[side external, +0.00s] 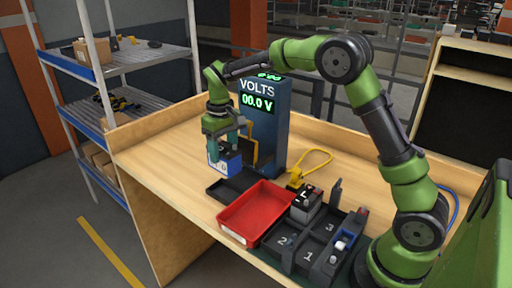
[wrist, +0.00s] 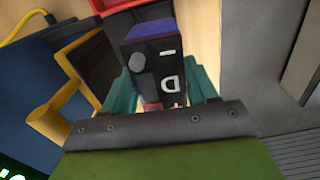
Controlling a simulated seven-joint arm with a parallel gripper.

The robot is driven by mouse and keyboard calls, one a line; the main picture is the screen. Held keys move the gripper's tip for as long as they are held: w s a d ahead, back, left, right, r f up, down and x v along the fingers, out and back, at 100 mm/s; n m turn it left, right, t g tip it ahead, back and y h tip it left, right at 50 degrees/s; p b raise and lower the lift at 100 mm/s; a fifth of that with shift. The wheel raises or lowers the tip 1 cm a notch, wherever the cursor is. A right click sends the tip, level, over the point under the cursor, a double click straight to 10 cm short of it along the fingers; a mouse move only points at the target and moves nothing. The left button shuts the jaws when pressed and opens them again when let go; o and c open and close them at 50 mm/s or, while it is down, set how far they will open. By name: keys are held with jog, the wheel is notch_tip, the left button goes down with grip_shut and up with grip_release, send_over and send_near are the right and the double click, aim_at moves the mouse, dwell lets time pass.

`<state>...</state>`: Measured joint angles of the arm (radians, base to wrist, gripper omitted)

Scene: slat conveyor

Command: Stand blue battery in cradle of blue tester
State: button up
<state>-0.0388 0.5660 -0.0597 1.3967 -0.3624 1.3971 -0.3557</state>
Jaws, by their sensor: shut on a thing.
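My gripper (side external: 224,138) is shut on the blue battery (side external: 229,163), which has a blue and white side. In the wrist view, the battery's dark top (wrist: 158,75) with a round terminal and a white mark sits between the green fingers. The blue tester (side external: 267,125) stands upright behind and right of the battery, its display reading 00.0 V. A dark, low-walled cradle (side external: 213,192) lies at the tester's foot. The battery is upright over or at the cradle's back part. I cannot tell whether it touches the cradle's floor.
A red bin (side external: 238,236) stands just in front of the cradle. A dark rack (side external: 314,262) with numbered slots holds other batteries, including a black one (side external: 306,204). A yellow cable loop (side external: 318,168) lies right of the tester. The bench's left side (side external: 165,160) is clear.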

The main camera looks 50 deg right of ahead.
jog(key=shift+f+n, duration=0.1)
jog(key=shift+n, duration=0.3)
jog(key=shift+f, duration=3.4)
jog(key=shift+f, duration=1.4)
jog(key=o, duration=1.3)
notch_tip(320, 180, up, 17)
jog(key=shift+f, duration=0.1)
